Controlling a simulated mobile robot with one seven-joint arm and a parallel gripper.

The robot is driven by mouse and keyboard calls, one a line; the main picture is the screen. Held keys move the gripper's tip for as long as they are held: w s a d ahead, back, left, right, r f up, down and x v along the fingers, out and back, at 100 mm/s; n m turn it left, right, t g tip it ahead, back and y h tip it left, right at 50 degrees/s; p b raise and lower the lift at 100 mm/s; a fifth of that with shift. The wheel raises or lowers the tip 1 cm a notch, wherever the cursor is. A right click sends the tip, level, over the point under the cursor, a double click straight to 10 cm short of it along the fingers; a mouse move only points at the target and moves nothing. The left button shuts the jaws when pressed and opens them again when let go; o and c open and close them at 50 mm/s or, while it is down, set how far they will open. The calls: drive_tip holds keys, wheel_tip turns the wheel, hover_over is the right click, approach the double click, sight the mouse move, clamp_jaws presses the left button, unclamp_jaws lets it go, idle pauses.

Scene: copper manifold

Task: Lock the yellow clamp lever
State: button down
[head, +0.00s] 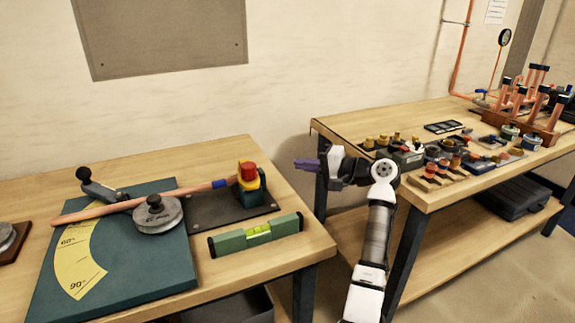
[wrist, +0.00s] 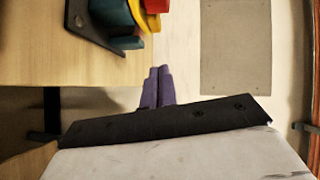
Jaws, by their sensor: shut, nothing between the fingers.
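The yellow clamp lever (head: 241,169) is part of a small clamp at the right end of the left bench. The clamp has a red top (head: 249,172) and a dark teal body (head: 257,190) on a dark plate. In the wrist view, the yellow part (wrist: 146,15) shows at the top edge, partly cut off. My gripper (head: 295,162) has purple fingers and is right of the clamp, apart from it. In the wrist view its fingers (wrist: 158,80) are together and empty, below the clamp in the picture. The lever's full position is hard to tell.
A copper pipe (head: 100,210) runs from the clamp across a teal angle board (head: 130,275) with a round grey weight (head: 157,214). A green level (head: 256,235) lies in front of the clamp. A second bench (head: 350,122) with fittings stands right; a gap separates the benches.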

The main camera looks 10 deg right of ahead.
sight(247, 170)
drive_tip(key=shift+s+a+p+x, duration=0.35)
drive_tip(key=shift+p+x, duration=0.4)
drive_tip(key=shift+x, duration=1.3)
drive_tip(key=shift+s+a+p+x, duration=0.2)
drive_tip(key=shift+s+p+x, duration=0.4)
drive_tip(key=shift+x, duration=1.5)
drive_tip(key=shift+s+a+p+x, duration=0.3)
drive_tip(key=shift+p+x, duration=0.6)
drive_tip(key=shift+x, duration=1.15)
drive_tip(key=shift+f, duration=0.15)
